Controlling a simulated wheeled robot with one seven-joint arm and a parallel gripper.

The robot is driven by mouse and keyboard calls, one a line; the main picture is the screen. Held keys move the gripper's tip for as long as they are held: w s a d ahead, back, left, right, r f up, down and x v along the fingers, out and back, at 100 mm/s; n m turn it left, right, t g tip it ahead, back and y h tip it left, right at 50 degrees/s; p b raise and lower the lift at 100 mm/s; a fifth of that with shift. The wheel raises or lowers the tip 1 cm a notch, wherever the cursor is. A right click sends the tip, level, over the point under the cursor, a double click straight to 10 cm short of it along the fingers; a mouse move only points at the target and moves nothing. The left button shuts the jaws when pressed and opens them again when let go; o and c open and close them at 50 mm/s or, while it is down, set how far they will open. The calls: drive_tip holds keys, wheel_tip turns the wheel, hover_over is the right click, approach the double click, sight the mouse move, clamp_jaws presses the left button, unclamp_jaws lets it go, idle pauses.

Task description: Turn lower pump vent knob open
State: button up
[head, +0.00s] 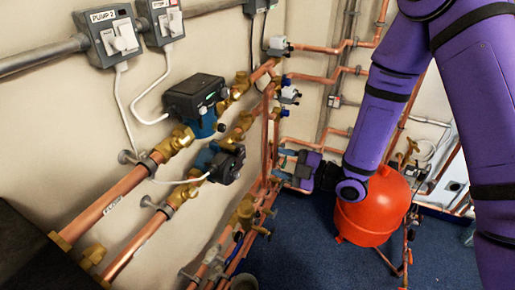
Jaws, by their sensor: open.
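The lower pump (226,164) has a black head and a blue body. It sits in the lower copper pipe run on the wall, left of centre. Its vent knob is too small to make out clearly. My gripper (284,166) is at the end of my purple arm, to the right of the lower pump and apart from it. It is open and points left toward the wall pipes. Nothing shows between its fingers.
A larger upper pump (196,100) sits above the lower one, with brass valves on both pipes. Vertical copper pipes stand behind my gripper. A red tank (374,208) stands on the blue floor (300,245) below my arm. Switch boxes (110,38) hang at upper left.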

sight(241, 151)
drive_tip(key=x, duration=1)
drive_tip(key=shift+a, duration=0.35)
drive_tip(key=shift+c, duration=0.5)
drive_tip(key=c, duration=0.8)
drive_tip(key=shift+c, duration=0.2)
